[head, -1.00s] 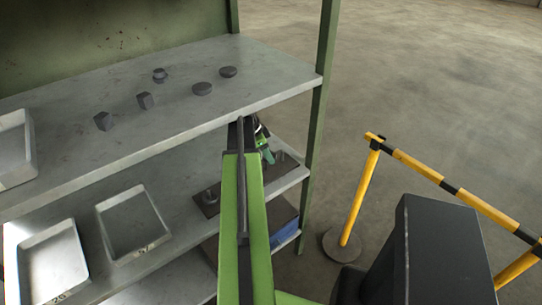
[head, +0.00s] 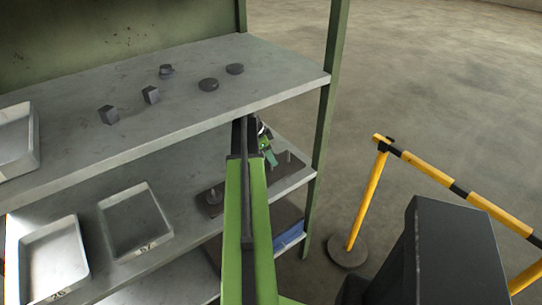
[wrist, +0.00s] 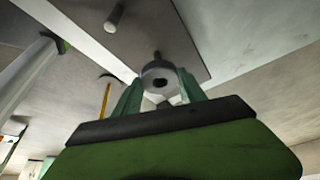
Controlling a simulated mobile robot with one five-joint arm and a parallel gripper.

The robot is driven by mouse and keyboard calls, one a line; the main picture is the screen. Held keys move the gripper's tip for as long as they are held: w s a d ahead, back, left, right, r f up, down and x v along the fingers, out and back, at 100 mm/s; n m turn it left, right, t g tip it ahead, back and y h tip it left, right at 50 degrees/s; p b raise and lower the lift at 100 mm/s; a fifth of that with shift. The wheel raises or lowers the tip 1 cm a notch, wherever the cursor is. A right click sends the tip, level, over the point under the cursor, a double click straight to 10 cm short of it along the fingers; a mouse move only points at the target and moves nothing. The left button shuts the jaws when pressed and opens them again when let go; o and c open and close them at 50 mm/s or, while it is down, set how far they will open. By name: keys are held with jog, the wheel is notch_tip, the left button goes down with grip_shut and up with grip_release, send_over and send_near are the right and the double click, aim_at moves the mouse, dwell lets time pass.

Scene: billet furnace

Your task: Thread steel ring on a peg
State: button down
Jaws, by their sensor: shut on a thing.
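In the wrist view my gripper (wrist: 161,90) is shut on a grey steel ring (wrist: 160,70), its dark hole facing the camera. A peg (wrist: 157,55) shows just beyond the ring's edge; I cannot tell whether they touch. A second peg (wrist: 115,17) stands bare on the same dark board. My gripper (head: 266,148) is over the board, partly hidden by my arm; the ring is hidden there.
The upper shelf (head: 180,115) holds several dark blocks and discs and a tray (head: 36,150). Two trays (head: 88,262) (head: 172,220) sit on the middle shelf. The green shelf post (head: 325,140) stands right of my gripper. A yellow-black barrier (head: 368,200) stands further right.

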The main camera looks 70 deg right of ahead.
jog(key=c, duration=0.6)
grip_release()
jog(key=p+v, duration=0.5)
jog(key=v, duration=0.1)
jog(key=shift+s+d+p, duration=0.1)
jog(key=shift+s+p, duration=0.1)
jog(key=shift+p, duration=0.2)
jog(key=w+a, duration=0.2)
jog(key=w, duration=0.1)
jog(key=w+a, duration=0.2)
jog(key=w, duration=0.1)
jog(key=w+a+f+b, duration=0.1)
jog(key=w+a, duration=0.2)
jog(key=w, duration=0.1)
jog(key=shift+d, duration=0.1)
